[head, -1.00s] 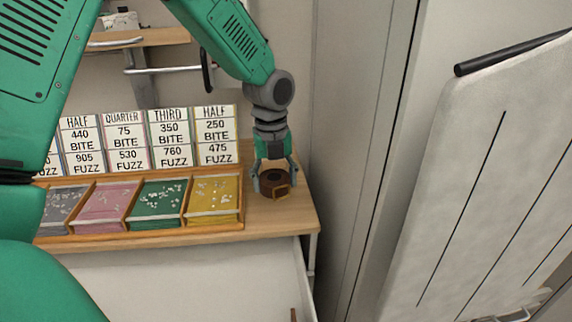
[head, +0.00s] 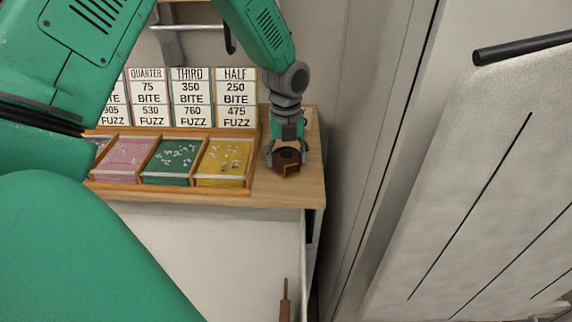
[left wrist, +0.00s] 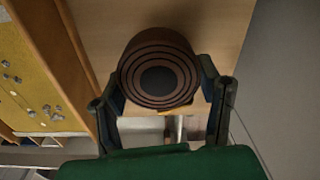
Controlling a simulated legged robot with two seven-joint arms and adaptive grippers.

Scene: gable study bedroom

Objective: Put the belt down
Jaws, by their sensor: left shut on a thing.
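The belt (head: 287,168) is a dark brown leather strap rolled into a coil. It is at the right end of the wooden desk top (head: 300,190), beside the sorting tray. My left gripper (head: 286,160) points down and is shut on the belt, with a finger on each side of the coil. In the left wrist view the belt (left wrist: 158,78) shows its spiral end-on between the two fingers, over bare wood. I cannot tell whether its underside touches the wood. My right gripper is not in view.
A wooden tray (head: 180,188) with coloured compartments lies just left of the belt. Printed cards (head: 193,98) stand behind it. A grey wall panel (head: 365,130) rises close to the desk's right edge. A large pale slotted board (head: 490,170) is farther right.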

